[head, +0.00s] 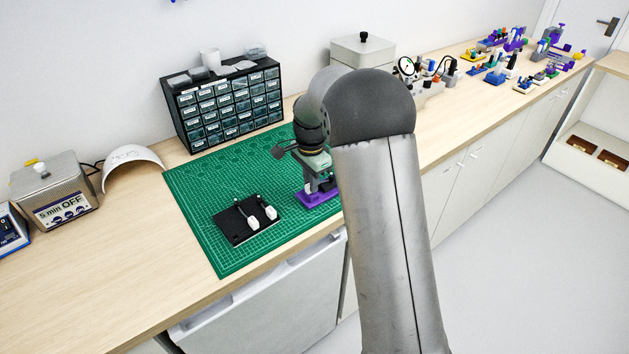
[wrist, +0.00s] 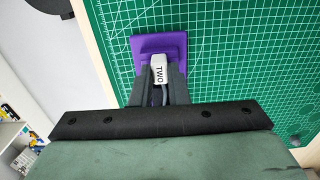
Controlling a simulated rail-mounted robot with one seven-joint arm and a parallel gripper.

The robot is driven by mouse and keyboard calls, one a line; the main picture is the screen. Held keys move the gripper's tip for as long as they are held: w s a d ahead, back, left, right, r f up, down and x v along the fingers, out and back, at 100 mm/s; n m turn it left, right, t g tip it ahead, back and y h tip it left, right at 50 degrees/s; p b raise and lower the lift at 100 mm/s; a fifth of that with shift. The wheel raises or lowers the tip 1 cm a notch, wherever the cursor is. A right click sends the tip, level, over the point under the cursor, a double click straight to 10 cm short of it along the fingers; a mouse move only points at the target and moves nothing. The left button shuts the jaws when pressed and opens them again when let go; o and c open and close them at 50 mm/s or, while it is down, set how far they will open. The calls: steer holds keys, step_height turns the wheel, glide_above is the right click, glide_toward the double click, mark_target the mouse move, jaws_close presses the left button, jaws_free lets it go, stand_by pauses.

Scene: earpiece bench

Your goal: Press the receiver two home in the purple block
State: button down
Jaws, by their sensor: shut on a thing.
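The purple block (head: 318,199) lies on the green mat, partly hidden by my arm in the head view. It also shows in the wrist view (wrist: 172,43), beyond the fingertips. My gripper (wrist: 159,85) is shut on receiver two (wrist: 158,74), a light grey piece with "TWO" on its face. The receiver's far end overlaps the purple block in the wrist view. I cannot tell how deep it sits in the block. In the head view my gripper (head: 315,185) points down over the block, and the receiver is hidden there.
A black plate (head: 236,229) with white pieces on it lies on the green mat (head: 205,185), left of the block. A drawer cabinet (head: 225,107) stands behind the mat. The mat's left part is clear.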

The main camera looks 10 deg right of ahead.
steer(key=shift+f, duration=0.15)
steer(key=c, duration=1.3)
jaws_free()
step_height(320, 180, up, 18)
steer(key=f+b, duration=0.1)
steer(key=s+f+n, duration=0.3)
steer(key=s+n, duration=0.1)
steer(key=s, duration=0.7)
steer(key=s+f+n, duration=0.4)
steer(key=s+n, duration=0.1)
steer(key=s, duration=0.6)
steer(key=s+f+n, duration=0.4)
steer(key=s, duration=0.8)
steer(key=shift+a+f+n+t, duration=0.2)
steer(key=shift+n+t, duration=0.1)
steer(key=shift+n, duration=0.1)
